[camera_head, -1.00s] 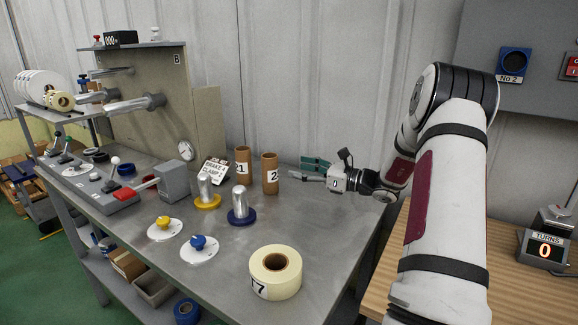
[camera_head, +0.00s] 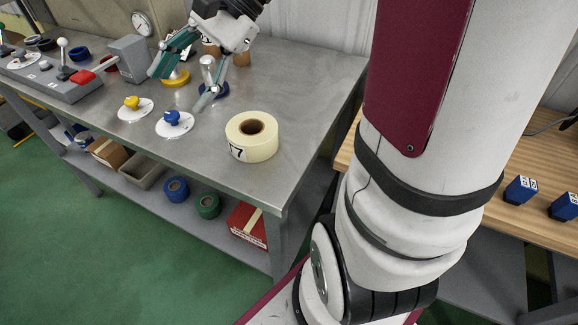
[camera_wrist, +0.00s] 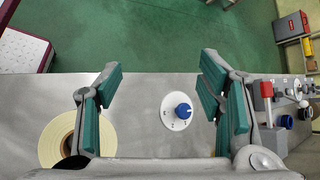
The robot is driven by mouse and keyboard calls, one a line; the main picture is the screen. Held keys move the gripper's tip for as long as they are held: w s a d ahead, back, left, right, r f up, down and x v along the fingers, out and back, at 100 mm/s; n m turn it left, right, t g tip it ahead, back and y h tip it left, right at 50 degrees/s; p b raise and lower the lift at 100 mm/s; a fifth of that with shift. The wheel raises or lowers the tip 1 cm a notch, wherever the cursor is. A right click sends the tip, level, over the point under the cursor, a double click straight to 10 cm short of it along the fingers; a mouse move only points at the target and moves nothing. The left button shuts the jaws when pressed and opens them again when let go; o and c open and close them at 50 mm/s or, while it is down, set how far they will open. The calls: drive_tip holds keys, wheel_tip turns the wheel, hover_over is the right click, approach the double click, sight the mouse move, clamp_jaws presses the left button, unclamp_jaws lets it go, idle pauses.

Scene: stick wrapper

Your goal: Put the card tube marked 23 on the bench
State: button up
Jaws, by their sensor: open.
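Two brown card tubes stand at the back of the grey bench (camera_head: 310,75). In the head view my gripper mostly hides them: part of the left tube (camera_head: 210,49) and part of the right tube (camera_head: 242,59) show behind it. No number on either can be read now. My gripper (camera_head: 176,92) is open and empty, pointing down over the bench in front of the tubes. The wrist view shows its teal pads wide apart (camera_wrist: 162,85), with bare bench and a blue knob between them. No tube shows in the wrist view.
A cream tape roll marked 7 (camera_head: 252,137) sits near the front edge. A blue knob (camera_head: 172,118) and a yellow knob (camera_head: 132,103) stand on white dials. A metal post with a blue base (camera_head: 208,70) is close by my gripper. The bench's right side is clear.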

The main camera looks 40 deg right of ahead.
drive_tip(key=s+a+n+g+h, duration=0.1)
drive_tip(key=s+a+n+h, duration=0.15)
drive_tip(key=s, duration=0.35)
drive_tip(key=s+a+n+g+h, duration=0.1)
drive_tip(key=s+n, duration=0.3)
drive_tip(key=s, duration=0.2)
drive_tip(key=s+d+f+n+h, duration=0.1)
drive_tip(key=s+d+n+h, duration=0.1)
drive_tip(key=s, duration=0.3)
drive_tip(key=s+d+f+n+t+h, duration=0.1)
drive_tip(key=s+d+n+h, duration=0.1)
drive_tip(key=s, duration=0.4)
drive_tip(key=n+h, duration=0.1)
drive_tip(key=n, duration=0.1)
drive_tip(key=shift+f+n, duration=0.3)
drive_tip(key=shift+n, duration=0.05)
drive_tip(key=shift+d+h, duration=0.1)
drive_tip(key=shift+h, duration=0.15)
wheel_tip(320, 180, up, 15)
drive_tip(key=t+p, duration=0.2)
drive_tip(key=p, duration=1.1)
drive_tip(key=shift+r+t+p, duration=0.15)
drive_tip(key=shift+t+p, duration=0.2)
drive_tip(key=shift+t, duration=0.05)
